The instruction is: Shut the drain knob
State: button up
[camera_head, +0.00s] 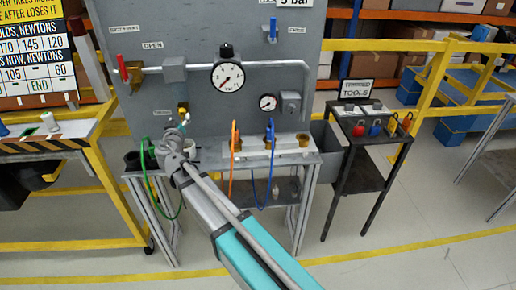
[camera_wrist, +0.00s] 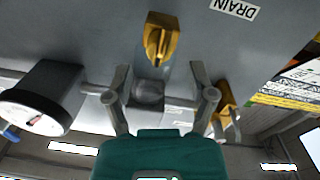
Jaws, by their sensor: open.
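The brass drain knob (camera_wrist: 162,40) sticks out from the grey panel beside the DRAIN label (camera_wrist: 234,8) in the wrist view. Its raised grip runs roughly up and down in that picture. In the head view the knob (camera_head: 183,107) is on the lower left of the panel, just above my gripper (camera_head: 184,124). In the wrist view my gripper (camera_wrist: 160,72) is open, with one finger on each side and nothing between the tips. The knob lies beyond the fingertips, apart from them and roughly centred between them.
A pressure gauge (camera_head: 228,76) and a red-handled valve (camera_head: 123,68) are on the panel's pipe. Orange and blue hoses hang from the bench (camera_head: 295,160) below. A dark tool stand (camera_head: 362,118) stands at right. A striped-edge table (camera_head: 45,143) stands at left.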

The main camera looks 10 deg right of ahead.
jog(key=s, duration=1.2)
jog(key=d+f+m+g+h+p, duration=0.2)
jog(key=d+g, duration=0.3)
jog(key=d, duration=0.8)
jog(key=d+f+m+g+h+p, duration=0.2)
jog(key=d+g+p, duration=0.3)
jog(key=d, duration=0.8)
jog(key=shift+s+f+h, duration=0.2)
jog(key=shift+f+h, duration=0.2)
jog(key=shift+h, duration=0.4)
jog(key=s+d+f+n+g+y+p, duration=0.1)
jog(key=s+d+g+y+p, duration=0.4)
jog(key=s+d+g, duration=0.3)
jog(key=s+d+y, duration=0.1)
jog(key=s, duration=0.3)
jog(key=shift+d+f+n+p, duration=0.15)
jog(key=shift+n+p, duration=0.15)
